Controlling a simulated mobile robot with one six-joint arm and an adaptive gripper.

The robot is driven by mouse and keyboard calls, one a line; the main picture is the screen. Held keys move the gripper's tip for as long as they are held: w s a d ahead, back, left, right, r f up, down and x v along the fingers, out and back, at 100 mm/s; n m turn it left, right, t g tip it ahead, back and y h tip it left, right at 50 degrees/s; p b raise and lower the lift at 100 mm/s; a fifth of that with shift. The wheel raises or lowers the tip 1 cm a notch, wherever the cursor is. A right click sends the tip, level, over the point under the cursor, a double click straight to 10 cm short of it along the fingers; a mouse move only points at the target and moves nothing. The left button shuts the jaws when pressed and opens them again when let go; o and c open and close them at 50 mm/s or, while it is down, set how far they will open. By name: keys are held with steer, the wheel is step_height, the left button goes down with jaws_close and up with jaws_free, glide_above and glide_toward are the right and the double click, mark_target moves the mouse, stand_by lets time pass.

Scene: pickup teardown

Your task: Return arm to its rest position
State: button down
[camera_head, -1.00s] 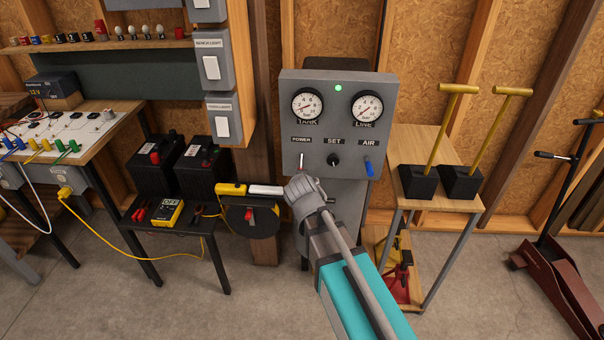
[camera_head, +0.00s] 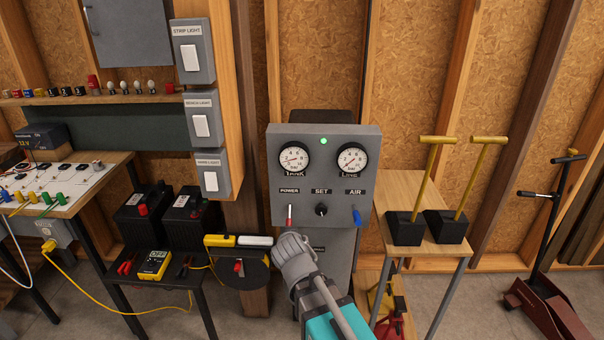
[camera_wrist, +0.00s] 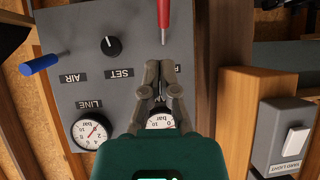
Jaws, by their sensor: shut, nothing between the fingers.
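My gripper shows in the wrist view (camera_wrist: 160,68) with its two fingers together and nothing between them. It lies in front of the grey compressor panel (camera_wrist: 120,50), near the red power lever (camera_wrist: 164,22), with a visible space between. In the head view my arm (camera_head: 318,290) comes up from the bottom, and its wrist (camera_head: 293,258) is just below the panel (camera_head: 345,135). The fingers are hidden behind the wrist there. The power lever (camera_head: 289,217), the black set knob (camera_head: 321,210) and the blue air lever (camera_head: 357,217) show on the panel. A green light (camera_head: 323,141) is lit.
A small table (camera_head: 398,180) with two black blocks with yellow T-handles stands right of the panel. A low black stand (camera_head: 195,300) with batteries and a yellow meter (camera_head: 154,264) is at left. A red jack (camera_head: 545,305) stands far right.

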steer(key=s+d+g+p, duration=0.4)
steer(key=s+d+g, duration=0.1)
steer(key=d, duration=0.6)
steer(key=s+d+g+h+p, duration=0.1)
steer(key=s+d+g+p, duration=0.4)
steer(key=s+d, duration=0.3)
steer(key=d+g, duration=0.1)
steer(key=d, duration=0.3)
steer(key=shift+s+d+r+m, duration=0.2)
steer(key=shift+d+r+m, duration=0.05)
steer(key=shift+d+m, duration=0.05)
stand_by(0.4)
